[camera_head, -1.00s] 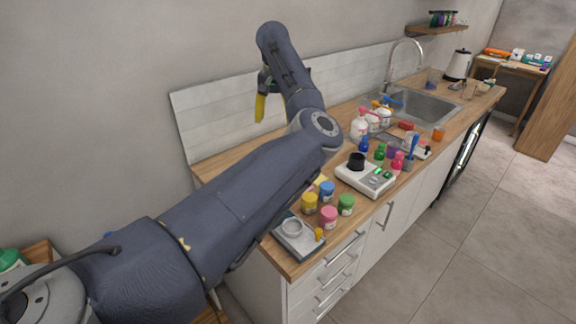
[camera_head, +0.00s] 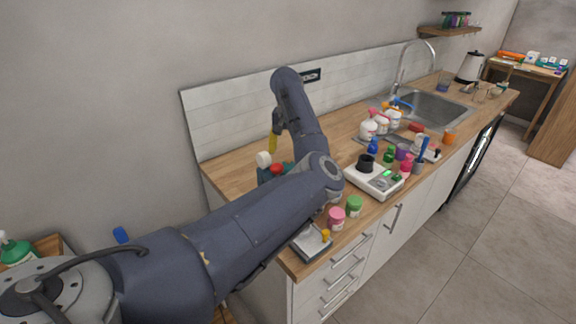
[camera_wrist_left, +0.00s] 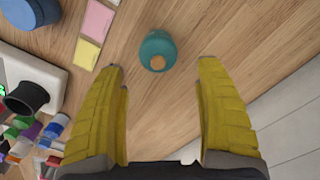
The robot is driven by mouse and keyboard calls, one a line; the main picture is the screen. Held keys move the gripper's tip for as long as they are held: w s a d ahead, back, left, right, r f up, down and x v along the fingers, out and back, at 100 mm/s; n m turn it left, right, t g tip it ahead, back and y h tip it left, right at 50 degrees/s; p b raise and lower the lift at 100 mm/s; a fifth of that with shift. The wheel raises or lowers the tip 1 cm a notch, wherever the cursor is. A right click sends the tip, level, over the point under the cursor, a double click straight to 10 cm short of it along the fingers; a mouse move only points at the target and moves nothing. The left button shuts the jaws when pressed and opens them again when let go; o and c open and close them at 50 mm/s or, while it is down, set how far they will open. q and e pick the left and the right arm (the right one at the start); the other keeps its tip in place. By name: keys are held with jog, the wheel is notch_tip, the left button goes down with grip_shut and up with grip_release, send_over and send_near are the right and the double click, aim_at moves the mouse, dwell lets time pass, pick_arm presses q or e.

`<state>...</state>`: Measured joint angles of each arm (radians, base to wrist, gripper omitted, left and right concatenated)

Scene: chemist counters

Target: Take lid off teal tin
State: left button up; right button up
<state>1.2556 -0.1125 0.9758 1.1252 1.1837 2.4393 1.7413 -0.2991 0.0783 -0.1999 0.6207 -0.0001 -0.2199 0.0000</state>
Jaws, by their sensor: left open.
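The teal tin (camera_wrist_left: 157,44) stands on the wooden counter in the left wrist view, at the upper middle. A tan knob (camera_wrist_left: 158,63) shows on its teal top, so the lid appears to be on. My left gripper (camera_wrist_left: 162,68) has yellow fingers spread wide, one on each side of the tin's line, and holds nothing. The tin is beyond the fingertips, apart from them. In the head view the left gripper (camera_head: 272,143) points down above the counter's back part. The tin is not clearly identifiable there; my arm hides much of that area. My right gripper is not seen.
A white scale (camera_head: 374,180) with a black cup, small jars including a pink one (camera_head: 337,217), and bottles crowd the counter's right part. Pink and yellow notes (camera_wrist_left: 97,18) lie left of the tin. The tiled backsplash (camera_head: 235,115) bounds the back. Wood right of the tin is clear.

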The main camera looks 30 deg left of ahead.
aim_at(288, 160)
pick_arm(q)
jog(key=shift+d+f, duration=0.15)
jog(key=shift+f, duration=2.45)
jog(key=c, duration=1.4)
